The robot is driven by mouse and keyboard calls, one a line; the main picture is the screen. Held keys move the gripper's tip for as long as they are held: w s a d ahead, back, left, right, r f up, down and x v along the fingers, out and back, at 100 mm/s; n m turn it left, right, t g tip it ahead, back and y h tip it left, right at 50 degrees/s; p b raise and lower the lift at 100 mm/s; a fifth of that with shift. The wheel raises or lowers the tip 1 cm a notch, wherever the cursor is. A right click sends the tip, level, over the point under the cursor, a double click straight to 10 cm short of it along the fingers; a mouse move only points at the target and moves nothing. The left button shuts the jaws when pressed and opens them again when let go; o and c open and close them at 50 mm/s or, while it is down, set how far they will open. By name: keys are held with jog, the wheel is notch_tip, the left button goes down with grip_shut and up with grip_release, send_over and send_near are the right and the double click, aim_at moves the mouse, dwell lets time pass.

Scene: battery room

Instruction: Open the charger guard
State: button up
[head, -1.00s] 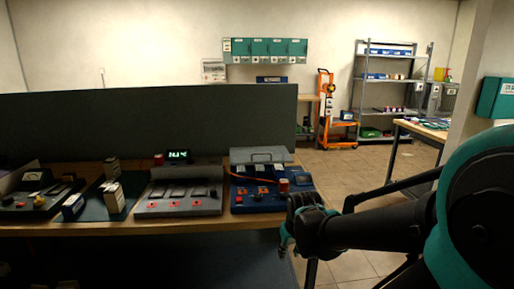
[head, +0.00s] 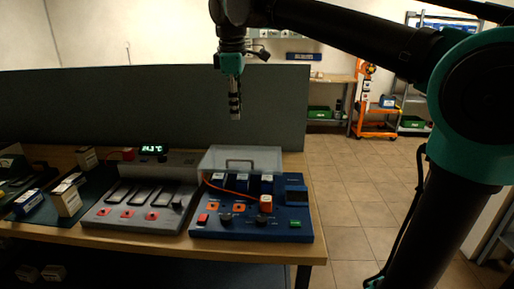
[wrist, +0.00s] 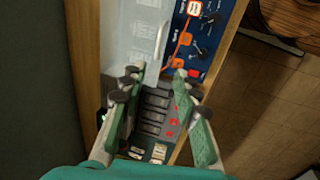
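The blue charger (head: 270,225) sits on the bench at its right end, with dark modules, switches, red and green buttons and an orange cable. Its clear guard (head: 216,158) with a grey bar handle (head: 240,162) lies across the charger's back part. In the wrist view the guard (wrist: 131,30) is a pale see-through panel, and its handle (wrist: 161,42) runs along the edge nearest the blue face. My gripper (head: 236,115) hangs pointing down, above and apart from the guard. In the wrist view its fingers (wrist: 156,76) are spread with nothing between them.
A grey charger unit (head: 145,207) with a green display stands left of the blue one. Small boxes (head: 68,198) stand further left. A dark partition (head: 100,108) rises behind the bench. Open tiled floor (head: 355,195) lies to the right, with an orange trolley (head: 370,95) beyond.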

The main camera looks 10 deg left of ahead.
aim_at(240, 160)
jog(key=w+f, duration=0.1)
jog(key=f, duration=0.4)
jog(key=w+f, duration=0.1)
jog(key=f, duration=0.5)
jog(key=w+f, duration=0.1)
jog(key=f, duration=0.4)
jog(key=shift+w+a+f, duration=0.1)
jog(key=shift+w+f, duration=0.1)
jog(key=shift+f, duration=0.2)
jog(key=shift+c, duration=0.4)
grip_shut()
